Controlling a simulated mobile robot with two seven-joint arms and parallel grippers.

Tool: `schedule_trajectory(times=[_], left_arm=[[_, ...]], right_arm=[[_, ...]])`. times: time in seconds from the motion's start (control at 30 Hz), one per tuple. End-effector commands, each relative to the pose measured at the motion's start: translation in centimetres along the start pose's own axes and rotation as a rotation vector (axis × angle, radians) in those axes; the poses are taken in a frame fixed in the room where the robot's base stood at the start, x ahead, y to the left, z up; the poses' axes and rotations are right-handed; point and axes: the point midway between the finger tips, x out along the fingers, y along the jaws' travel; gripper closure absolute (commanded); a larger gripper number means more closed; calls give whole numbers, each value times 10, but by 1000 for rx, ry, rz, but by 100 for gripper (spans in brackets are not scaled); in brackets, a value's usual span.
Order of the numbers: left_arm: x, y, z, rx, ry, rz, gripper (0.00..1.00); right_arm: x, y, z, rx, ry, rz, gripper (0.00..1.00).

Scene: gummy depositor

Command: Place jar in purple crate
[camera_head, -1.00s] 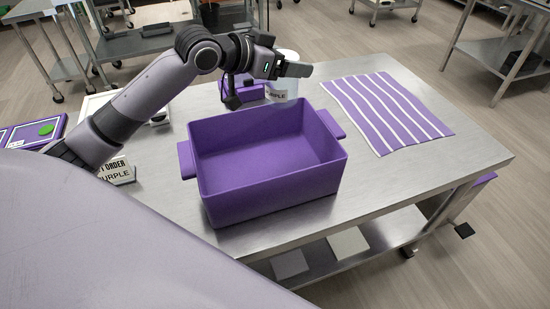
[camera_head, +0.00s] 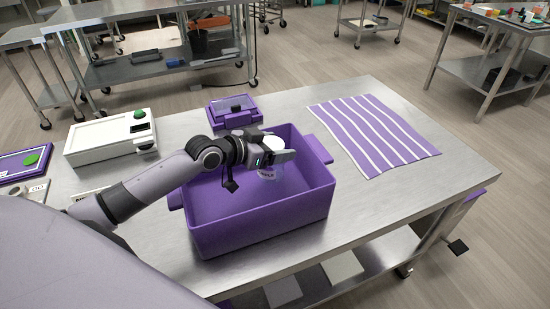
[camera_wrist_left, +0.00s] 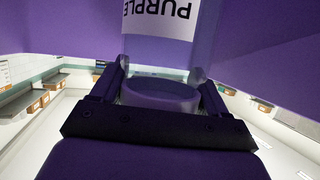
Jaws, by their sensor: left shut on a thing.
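The purple crate (camera_head: 262,223) stands on the steel table, open at the top, with a handle at each end. My left gripper (camera_head: 276,158) is over the crate's inside, toward its far right part. It is shut on the jar (camera_head: 269,172), a clear jar with a white lid and a label. In the left wrist view the jar (camera_wrist_left: 160,60) sits between the two fingers, its label reading "PURPLE", with purple crate walls (camera_wrist_left: 60,28) around it. I cannot tell whether the jar touches the crate floor. My right gripper is not in view.
A purple-and-white striped cloth (camera_head: 372,134) lies on the table to the right. A small purple box (camera_head: 232,110) stands behind the crate. A white device with a green button (camera_head: 110,137) is at the left. Bare table (camera_head: 375,205) lies right of the crate.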

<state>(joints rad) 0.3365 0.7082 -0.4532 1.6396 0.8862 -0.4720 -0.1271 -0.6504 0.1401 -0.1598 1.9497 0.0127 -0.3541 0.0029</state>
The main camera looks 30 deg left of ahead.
Motion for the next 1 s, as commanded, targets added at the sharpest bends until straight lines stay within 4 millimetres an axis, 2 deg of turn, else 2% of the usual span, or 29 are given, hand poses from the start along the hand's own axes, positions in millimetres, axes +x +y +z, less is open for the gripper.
schedule_trajectory(times=[0.23, 0.63, 0.67, 0.7, 0.73, 1.0], left_arm=[[13, 0, 32, -2, -2, 0, 57], [16, 0, 39, 0, 0, 0, 57], [16, 0, 39, 0, -1, 0, 19], [16, 0, 38, 0, -1, 0, 6], [15, 0, 38, 0, -1, 0, 0], [15, 0, 37, -1, -1, 0, 0]], right_arm=[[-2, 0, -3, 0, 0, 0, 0], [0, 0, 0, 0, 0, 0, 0], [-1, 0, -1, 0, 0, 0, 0], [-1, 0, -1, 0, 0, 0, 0], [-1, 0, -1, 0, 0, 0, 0], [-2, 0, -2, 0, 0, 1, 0]])
